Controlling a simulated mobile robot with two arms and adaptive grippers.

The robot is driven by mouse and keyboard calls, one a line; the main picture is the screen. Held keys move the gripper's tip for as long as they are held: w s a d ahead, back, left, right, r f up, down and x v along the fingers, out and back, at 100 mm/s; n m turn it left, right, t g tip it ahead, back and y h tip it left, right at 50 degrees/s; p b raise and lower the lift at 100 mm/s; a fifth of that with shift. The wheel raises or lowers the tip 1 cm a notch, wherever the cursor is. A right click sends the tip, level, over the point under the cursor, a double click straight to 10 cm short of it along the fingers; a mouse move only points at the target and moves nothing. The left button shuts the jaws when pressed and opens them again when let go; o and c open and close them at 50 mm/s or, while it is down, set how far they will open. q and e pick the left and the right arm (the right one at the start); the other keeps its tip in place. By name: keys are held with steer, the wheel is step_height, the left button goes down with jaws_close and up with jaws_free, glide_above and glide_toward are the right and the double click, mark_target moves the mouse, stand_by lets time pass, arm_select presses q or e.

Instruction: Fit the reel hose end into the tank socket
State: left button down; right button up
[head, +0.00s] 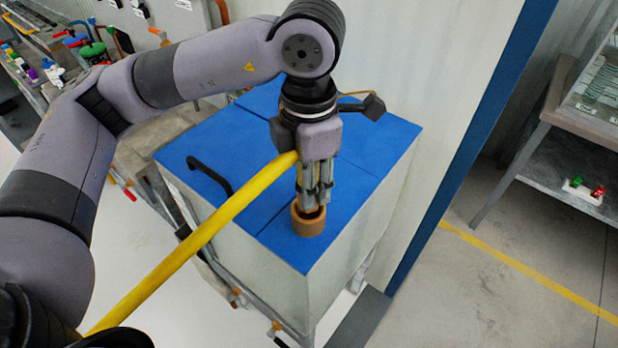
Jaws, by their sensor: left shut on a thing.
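My left gripper (318,195) points down over the blue-topped tank (225,141) and is shut on the end of the yellow reel hose (205,230). The hose runs from the gripper down to the lower left of the head view. The orange-brown tank socket (309,223) stands up from the tank lid right below the fingers. The fingertips reach the socket's rim. The hose end is hidden behind the fingers and rim, so I cannot tell whether it is inside the socket. My right gripper is not in view.
A black handle (209,174) rises from the lid left of the socket. A blue post (470,150) and pale wall stand behind the tank. At right, a shelf (570,170) holds small green and red parts. Tools and valves (85,45) crowd the upper left.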

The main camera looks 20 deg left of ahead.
arm_select(q)
steer(key=shift+b, duration=0.75)
stand_by(0.8)
steer(key=shift+f+b, duration=0.6)
steer(key=shift+r, duration=0.15)
steer(key=shift+r, duration=0.2)
stand_by(0.7)
steer(key=shift+b, duration=0.45)
steer(key=shift+b, duration=0.6)
stand_by(0.9)
steer(key=shift+f+b, duration=1.85)
steer(key=c, duration=1.1)
jaws_free()
